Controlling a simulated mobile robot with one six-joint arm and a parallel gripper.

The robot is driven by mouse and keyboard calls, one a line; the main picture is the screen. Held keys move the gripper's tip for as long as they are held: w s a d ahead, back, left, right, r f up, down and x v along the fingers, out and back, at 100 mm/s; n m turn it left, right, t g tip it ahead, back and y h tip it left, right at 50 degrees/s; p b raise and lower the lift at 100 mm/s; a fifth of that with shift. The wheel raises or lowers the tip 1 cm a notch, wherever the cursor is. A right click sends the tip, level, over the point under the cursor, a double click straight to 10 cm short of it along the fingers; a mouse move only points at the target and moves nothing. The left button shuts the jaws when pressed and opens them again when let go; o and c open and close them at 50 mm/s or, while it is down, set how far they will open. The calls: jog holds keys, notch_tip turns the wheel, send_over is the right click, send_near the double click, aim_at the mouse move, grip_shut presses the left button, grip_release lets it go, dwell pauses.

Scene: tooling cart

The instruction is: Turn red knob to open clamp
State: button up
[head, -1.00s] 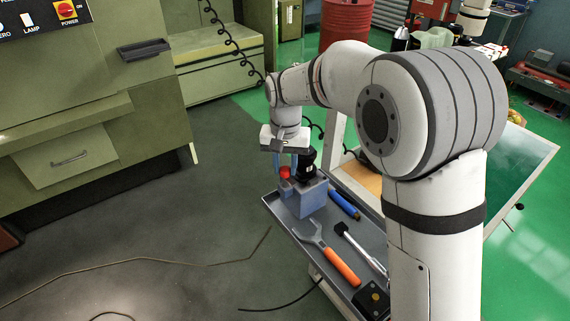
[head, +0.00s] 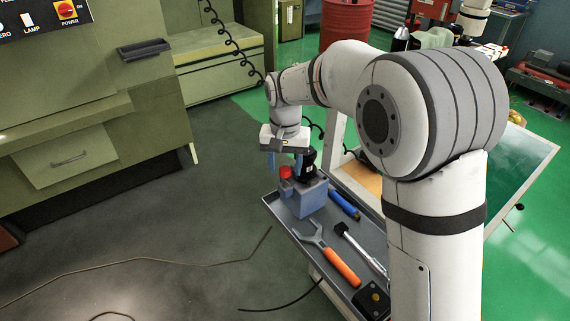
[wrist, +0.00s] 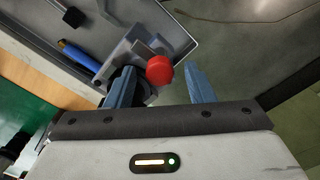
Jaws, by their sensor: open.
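The red knob (head: 286,172) sits on the side of a grey-blue clamp block (head: 311,199) on the cart tray. In the wrist view the red knob (wrist: 159,70) lies between and just beyond the two blue fingers of my gripper (wrist: 160,85), nearer the left finger. My gripper also shows in the head view (head: 287,160), above the clamp end of the tray. It is open and holds nothing. In the wrist view the clamp (wrist: 128,60) is partly hidden behind the left finger. I cannot tell whether a finger touches the knob.
The tray (head: 300,228) also holds a blue-handled tool (head: 344,205), an orange-handled wrench (head: 340,266), a hammer-like tool (head: 360,247) and a dark box (head: 371,299). A green machine cabinet (head: 80,110) stands at left. The floor between is mostly clear.

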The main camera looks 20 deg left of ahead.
aim_at(285, 169)
notch_tip(285, 169, up, 8)
jog(key=shift+f, duration=0.1)
dwell(0.5)
jog(key=s+d+r, duration=0.2)
jog(key=s+d, duration=0.1)
jog(key=d, duration=0.8)
jog(key=s+d+f+t, duration=0.1)
jog(key=s+d+f, duration=0.1)
jog(key=s+d, duration=0.6)
jog(key=s+d+f+m+t, duration=0.1)
jog(key=s+d+f, duration=0.2)
jog(key=s+d, duration=0.6)
jog(key=shift+s+d+t, duration=0.15)
jog(key=shift+d+t, duration=0.25)
jog(key=shift+d, duration=0.75)
